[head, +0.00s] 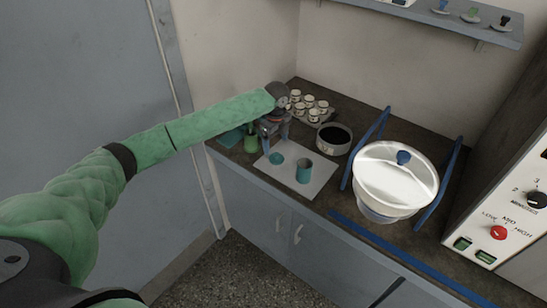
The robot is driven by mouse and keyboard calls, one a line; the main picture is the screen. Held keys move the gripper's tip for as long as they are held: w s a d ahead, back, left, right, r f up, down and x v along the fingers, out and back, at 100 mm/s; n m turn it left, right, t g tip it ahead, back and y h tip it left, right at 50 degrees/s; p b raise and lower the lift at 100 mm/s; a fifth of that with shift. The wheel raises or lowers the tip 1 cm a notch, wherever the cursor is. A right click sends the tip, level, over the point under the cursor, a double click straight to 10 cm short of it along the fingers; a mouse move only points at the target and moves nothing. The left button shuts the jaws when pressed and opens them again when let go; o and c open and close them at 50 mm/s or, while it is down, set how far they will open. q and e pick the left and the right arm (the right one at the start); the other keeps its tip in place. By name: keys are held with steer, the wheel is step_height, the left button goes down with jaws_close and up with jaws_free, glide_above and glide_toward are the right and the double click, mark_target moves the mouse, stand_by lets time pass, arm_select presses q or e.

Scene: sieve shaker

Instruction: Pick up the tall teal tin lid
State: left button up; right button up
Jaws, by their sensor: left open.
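A small round teal piece, which looks like the tin lid (276,159), lies on a pale mat (290,186). A taller teal tin (303,173) stands upright on the same mat, just right of the lid, with a dark top that looks open. My left gripper (275,146) points down with its fingers apart, just above and behind the lid. It appears empty, and I cannot tell whether a fingertip touches the lid. My right gripper is out of view.
Several small white cups (309,103) stand behind my left gripper. A green container (251,141) is just left of it. A bowl with dark contents (334,138) and a large white lidded vessel (393,180) between blue rails stand to the right. A control panel is far right.

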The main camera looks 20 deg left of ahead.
mark_target(276, 154)
arm_select(q)
steer(key=shift+m, duration=0.4)
steer(key=shift+f+m, duration=0.15)
steer(key=shift+m, duration=0.25)
steer(key=shift+f+p, duration=0.6)
steer(key=shift+f, duration=0.5)
steer(key=f+p, duration=0.2)
steer(key=f, duration=0.1)
steer(key=f+p, duration=0.1)
steer(key=shift+w+f, duration=0.2)
steer(key=shift+w, duration=0.2)
steer(key=shift+f, duration=0.55)
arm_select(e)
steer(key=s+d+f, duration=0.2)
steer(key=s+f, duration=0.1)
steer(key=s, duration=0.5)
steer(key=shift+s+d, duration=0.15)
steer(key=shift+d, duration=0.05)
arm_select(q)
steer(key=shift+c, duration=0.5)
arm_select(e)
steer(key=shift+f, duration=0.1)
arm_select(q)
steer(key=c, duration=1)
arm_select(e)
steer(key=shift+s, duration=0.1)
